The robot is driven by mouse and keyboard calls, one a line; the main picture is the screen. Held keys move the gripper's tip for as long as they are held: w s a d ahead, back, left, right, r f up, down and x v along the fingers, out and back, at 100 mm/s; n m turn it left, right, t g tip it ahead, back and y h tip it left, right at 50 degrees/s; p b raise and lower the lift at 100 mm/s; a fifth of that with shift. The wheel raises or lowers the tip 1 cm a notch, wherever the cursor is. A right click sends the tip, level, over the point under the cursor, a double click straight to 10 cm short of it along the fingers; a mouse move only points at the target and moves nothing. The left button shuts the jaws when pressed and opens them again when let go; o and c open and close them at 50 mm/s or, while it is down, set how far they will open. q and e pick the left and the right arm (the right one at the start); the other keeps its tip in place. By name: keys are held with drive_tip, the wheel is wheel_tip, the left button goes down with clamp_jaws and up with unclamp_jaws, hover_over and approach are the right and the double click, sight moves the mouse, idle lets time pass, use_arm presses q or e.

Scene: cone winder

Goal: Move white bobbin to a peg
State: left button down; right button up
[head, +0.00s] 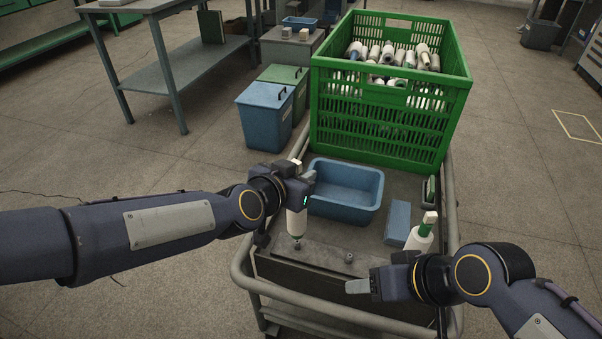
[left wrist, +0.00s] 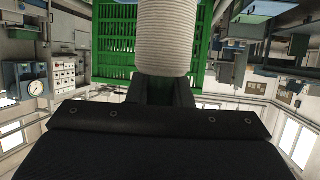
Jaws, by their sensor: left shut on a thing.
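My left gripper (head: 299,186) is shut on the white bobbin (head: 297,221), which hangs upright below it. The bobbin's wound white side fills the top middle of the left wrist view (left wrist: 166,38). In the head view its lower end is over the left part of the dark peg board (head: 325,264), close above a small peg (head: 297,245). I cannot tell whether they touch. A second peg (head: 349,257) stands bare to the right. My right gripper (head: 358,286) is low over the board's front right; its finger gap is not clear.
A blue tray (head: 345,211) sits behind the board. A blue block (head: 397,222) and a white, green-topped item (head: 420,235) stand at right. A green crate (head: 390,125) full of bobbins stands behind. The cart's rail (head: 245,285) edges the workspace.

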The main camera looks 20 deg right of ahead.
use_arm(q)
drive_tip(key=shift+f+b, duration=2.35)
drive_tip(key=shift+f, duration=0.4)
use_arm(e)
drive_tip(key=shift+f, duration=2.35)
use_arm(q)
drive_tip(key=c, duration=1.2)
unclamp_jaws()
use_arm(e)
drive_tip(key=shift+r+p, duration=0.9)
use_arm(q)
drive_tip(key=v, duration=0.7)
drive_tip(key=shift+s+a, duration=0.25)
drive_tip(key=shift+s, duration=0.05)
drive_tip(key=shift+r, duration=0.2)
